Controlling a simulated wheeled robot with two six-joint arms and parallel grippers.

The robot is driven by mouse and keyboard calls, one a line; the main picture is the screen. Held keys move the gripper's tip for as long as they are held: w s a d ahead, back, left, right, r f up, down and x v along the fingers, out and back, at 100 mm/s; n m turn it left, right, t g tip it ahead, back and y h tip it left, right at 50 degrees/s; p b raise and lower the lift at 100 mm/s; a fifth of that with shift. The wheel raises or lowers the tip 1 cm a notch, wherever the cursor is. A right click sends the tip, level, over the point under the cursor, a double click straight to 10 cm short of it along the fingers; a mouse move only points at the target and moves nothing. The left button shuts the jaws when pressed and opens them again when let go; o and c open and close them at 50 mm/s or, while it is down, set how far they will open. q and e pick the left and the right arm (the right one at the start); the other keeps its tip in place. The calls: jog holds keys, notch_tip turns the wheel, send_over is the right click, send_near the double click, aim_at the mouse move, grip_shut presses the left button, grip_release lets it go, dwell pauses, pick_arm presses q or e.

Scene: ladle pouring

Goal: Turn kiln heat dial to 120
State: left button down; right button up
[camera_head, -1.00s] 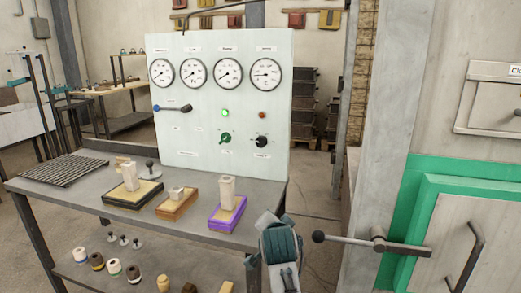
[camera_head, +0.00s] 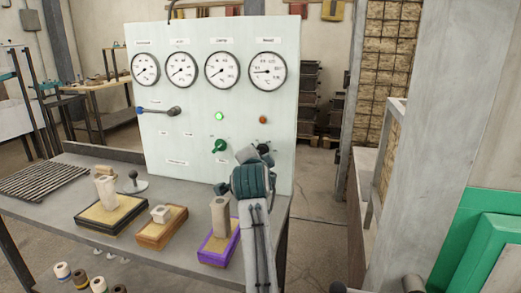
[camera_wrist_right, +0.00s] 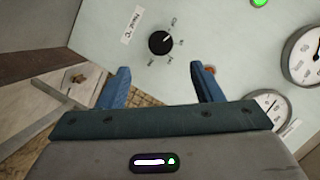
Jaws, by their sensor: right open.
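The black heat dial (camera_wrist_right: 160,42) is on the pale panel (camera_head: 180,95), with marks around it and a temperature label beside it. Its pointer points to the upper right in the right wrist view; the small marks are hard to read. My right gripper (camera_wrist_right: 159,78) is open and empty, its blue fingers spread, with the dial ahead between and beyond the tips. In the head view the right gripper (camera_head: 256,154) is in front of the panel's lower right and covers part of the dial. My left gripper is out of view.
A green knob (camera_head: 220,146) is left of the dial, below a lit green lamp (camera_head: 219,116). An orange lamp (camera_head: 262,119) and several gauges are above. A purple tray (camera_head: 217,249) with a pale block sits on the bench below. A lever (camera_head: 160,111) is at left.

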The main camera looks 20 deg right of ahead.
aim_at(261, 152)
jog(key=x, duration=1)
jog(key=shift+r, duration=0.1)
jog(key=c, duration=1)
